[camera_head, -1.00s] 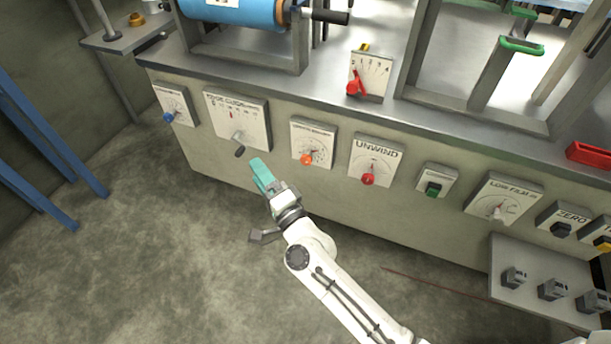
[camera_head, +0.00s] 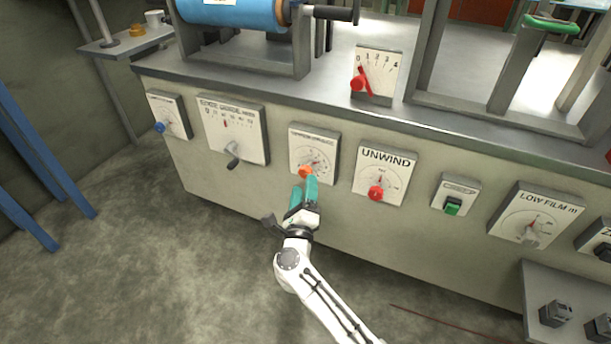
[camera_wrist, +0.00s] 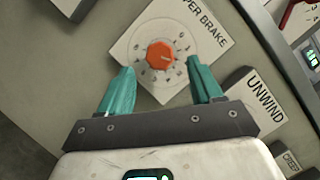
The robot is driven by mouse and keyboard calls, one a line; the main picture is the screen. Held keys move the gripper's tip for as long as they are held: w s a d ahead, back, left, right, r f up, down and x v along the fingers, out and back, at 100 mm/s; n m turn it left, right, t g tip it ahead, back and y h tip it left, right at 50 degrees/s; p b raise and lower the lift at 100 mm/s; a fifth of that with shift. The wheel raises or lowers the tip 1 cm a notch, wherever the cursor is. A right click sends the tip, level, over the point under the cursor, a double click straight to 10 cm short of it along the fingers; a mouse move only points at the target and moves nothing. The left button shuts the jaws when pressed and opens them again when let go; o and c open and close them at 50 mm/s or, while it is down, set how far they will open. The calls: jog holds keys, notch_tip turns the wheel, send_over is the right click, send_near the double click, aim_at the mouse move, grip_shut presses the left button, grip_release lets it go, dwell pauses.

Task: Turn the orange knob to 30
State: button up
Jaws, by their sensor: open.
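The orange knob (camera_head: 306,172) sits low on a white dial plate (camera_head: 325,144) on the machine's front panel. My gripper (camera_head: 304,187) has teal fingers and is just below and in front of the knob. In the wrist view my gripper (camera_wrist: 158,80) is open and empty. Its fingers are spread left and right of the knob, with their tips short of it. I cannot see any contact.
The UNWIND dial with its red knob (camera_head: 376,193) is close on the right. The lever dial (camera_head: 233,130) is on the left, and a green switch (camera_head: 453,206) is further right. A grey shelf (camera_head: 540,290) juts out at lower right. The floor before the panel is clear.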

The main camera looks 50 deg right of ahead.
aim_at(305, 175)
jog(key=b+x, duration=0.1)
jog(key=x, duration=0.5)
jog(key=shift+a, duration=0.1)
jog(key=c, duration=1)
jog(key=shift+r, duration=0.1)
jog(key=shift+r+n+p, duration=0.1)
jog(key=shift+n+p, duration=0.2)
jog(key=shift+p, duration=0.2)
